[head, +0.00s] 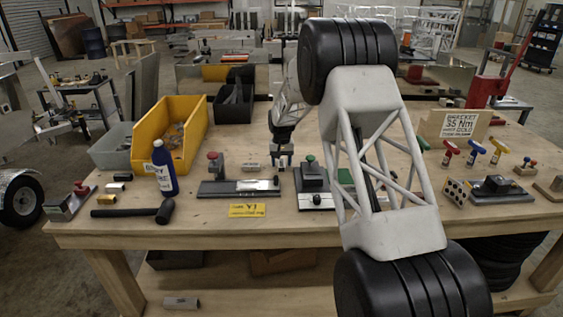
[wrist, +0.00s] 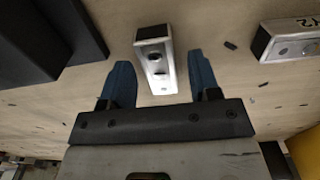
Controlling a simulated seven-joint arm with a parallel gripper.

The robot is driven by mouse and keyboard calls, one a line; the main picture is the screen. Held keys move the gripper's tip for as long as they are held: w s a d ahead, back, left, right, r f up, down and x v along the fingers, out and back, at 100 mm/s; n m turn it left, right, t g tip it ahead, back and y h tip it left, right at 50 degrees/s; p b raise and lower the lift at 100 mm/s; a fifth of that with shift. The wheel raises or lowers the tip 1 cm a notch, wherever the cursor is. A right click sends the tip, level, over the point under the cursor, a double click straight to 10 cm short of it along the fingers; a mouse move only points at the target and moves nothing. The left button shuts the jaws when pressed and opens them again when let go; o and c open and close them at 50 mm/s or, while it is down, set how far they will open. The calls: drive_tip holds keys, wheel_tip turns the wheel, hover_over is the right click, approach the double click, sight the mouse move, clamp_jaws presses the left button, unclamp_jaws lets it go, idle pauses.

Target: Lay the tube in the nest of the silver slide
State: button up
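A silver rectangular tube (wrist: 157,80) with dark holes and a black end lies on the wooden bench. It lies between the two blue fingers of my gripper (wrist: 160,80), with a gap on each side. In the head view my gripper (head: 282,163) is low over the bench, pointing down, and mostly hides that tube. A long dark fixture with a silver strip (head: 248,186) and a red knob sits just left and in front of it; it may be the silver slide, but I cannot tell surely. Its nest is too small to make out.
Another silver block marked V2 (wrist: 290,40) lies beside the tube. A fixture with a green knob (head: 312,178) stands close right of my gripper. A yellow bin (head: 170,135), a blue bottle (head: 164,168) and a black mallet (head: 135,211) are left. A yellow label (head: 247,210) lies in front.

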sight(282, 162)
drive_tip(key=shift+r, duration=0.2)
wheel_tip(282, 162, up, 12)
idle(0.8)
idle(0.6)
